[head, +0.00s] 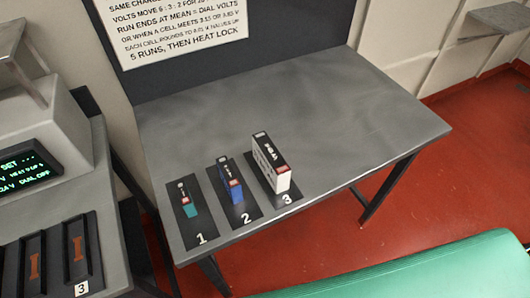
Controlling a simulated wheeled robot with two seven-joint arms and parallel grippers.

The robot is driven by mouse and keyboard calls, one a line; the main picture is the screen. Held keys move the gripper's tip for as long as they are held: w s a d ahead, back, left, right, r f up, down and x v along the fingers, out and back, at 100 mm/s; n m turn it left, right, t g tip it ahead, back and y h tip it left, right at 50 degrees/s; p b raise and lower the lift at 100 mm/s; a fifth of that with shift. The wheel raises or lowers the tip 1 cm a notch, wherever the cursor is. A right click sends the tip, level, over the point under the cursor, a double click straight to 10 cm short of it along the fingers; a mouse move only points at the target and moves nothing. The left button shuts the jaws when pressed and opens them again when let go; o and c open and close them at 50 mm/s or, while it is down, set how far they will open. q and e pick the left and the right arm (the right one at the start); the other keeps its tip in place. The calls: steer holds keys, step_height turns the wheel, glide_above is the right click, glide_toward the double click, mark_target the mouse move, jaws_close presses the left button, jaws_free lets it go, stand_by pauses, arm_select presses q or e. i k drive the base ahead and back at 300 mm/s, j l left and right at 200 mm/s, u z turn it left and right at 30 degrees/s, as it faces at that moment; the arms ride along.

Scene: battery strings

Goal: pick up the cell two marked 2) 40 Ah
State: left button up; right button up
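Cell two (230,182) is a blue block with a dark top and a small red patch. It stands upright on the black pad marked 2 (243,208) on the grey table. A smaller teal cell (188,204) stands to its left on the pad marked 1. A larger white cell (270,165) stands to its right on the pad marked 3. The Ah markings are too small to read. Neither of my grippers is in view.
The grey table (350,110) is clear behind and right of the cells. A sign (175,25) hangs behind it. At left stands a bench with a lit display (22,172) and dark slots (32,262). A green surface (430,272) is at lower right.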

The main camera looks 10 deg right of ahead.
mark_target(233, 184)
steer(key=k+j+z, duration=1.25)
